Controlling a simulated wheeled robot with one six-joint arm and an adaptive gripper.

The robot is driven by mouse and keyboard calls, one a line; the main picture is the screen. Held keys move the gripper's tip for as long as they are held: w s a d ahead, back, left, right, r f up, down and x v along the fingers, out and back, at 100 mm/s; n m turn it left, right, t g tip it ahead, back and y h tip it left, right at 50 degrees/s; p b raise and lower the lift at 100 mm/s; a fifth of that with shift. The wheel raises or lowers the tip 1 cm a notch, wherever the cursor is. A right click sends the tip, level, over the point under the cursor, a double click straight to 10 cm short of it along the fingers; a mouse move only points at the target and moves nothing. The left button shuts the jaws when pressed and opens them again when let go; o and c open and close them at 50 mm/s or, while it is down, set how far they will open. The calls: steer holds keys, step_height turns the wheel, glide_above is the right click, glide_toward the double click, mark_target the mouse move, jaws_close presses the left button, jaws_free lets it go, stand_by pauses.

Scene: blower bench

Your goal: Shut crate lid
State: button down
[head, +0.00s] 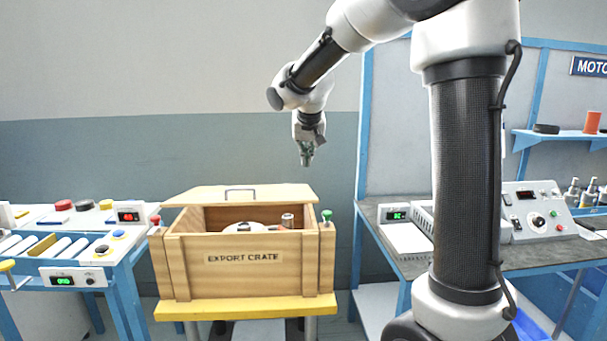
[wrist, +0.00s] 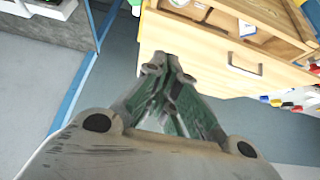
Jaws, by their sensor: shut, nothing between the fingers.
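The wooden export crate (head: 250,275) stands on a yellow-topped stand in the head view. Its lid (head: 238,195) is raised at the back, tilted open, with a metal handle (head: 240,194) on it. The crate's inside is partly visible and holds a white object (head: 245,226) and a small glass-like item (head: 287,220). My gripper (head: 307,162) is shut and empty, pointing down above and behind the lid's right end, apart from it. In the wrist view my gripper (wrist: 160,65) is beside the lid (wrist: 225,60), whose handle (wrist: 243,65) shows.
A roller bench (head: 80,245) is at left. A grey table (head: 400,262) with instruments is at right. The air above the crate is clear.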

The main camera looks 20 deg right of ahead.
steer(key=x, duration=0.8)
steer(key=shift+w+d+f, duration=0.1)
steer(key=shift+w+f, duration=0.05)
steer(key=shift+f, duration=0.1)
step_height(320, 180, down, 3)
steer(key=shift+f, duration=0.75)
